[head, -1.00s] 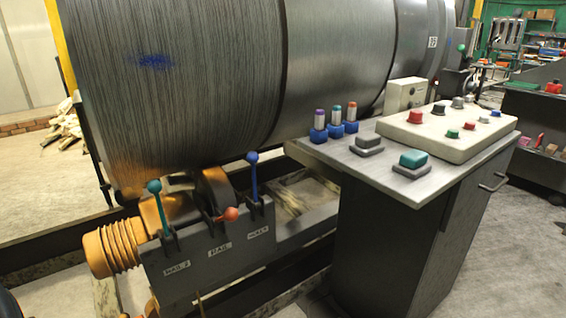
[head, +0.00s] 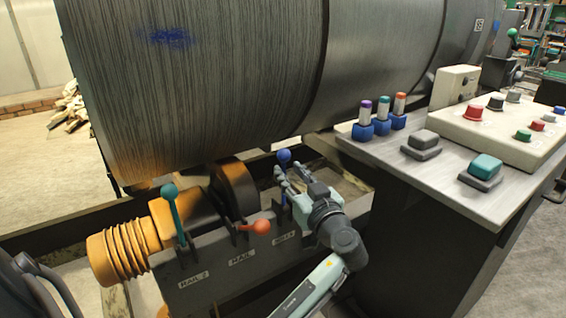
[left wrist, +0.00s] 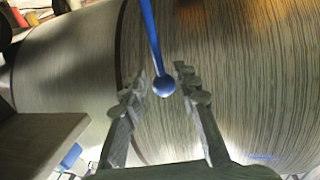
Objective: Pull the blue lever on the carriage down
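The blue lever (head: 284,157) stands upright at the right end of the grey lever carriage (head: 213,284), its ball knob on top. My left gripper (head: 289,178) is just beside and below the knob in the head view, fingers partly covering the shaft. In the left wrist view the blue knob (left wrist: 164,87) lies between the two spread fingers of the left gripper (left wrist: 161,77), with a gap visible on each side. I cannot tell whether it touches either finger. My right gripper is not in view.
On the same carriage, a teal lever (head: 174,212) stands upright and a red-knobbed lever (head: 261,227) lies low. A large wound drum (head: 220,90) looms behind. A control desk (head: 440,185) with buttons stands close on the right. Orange bellows (head: 118,255) are at the left.

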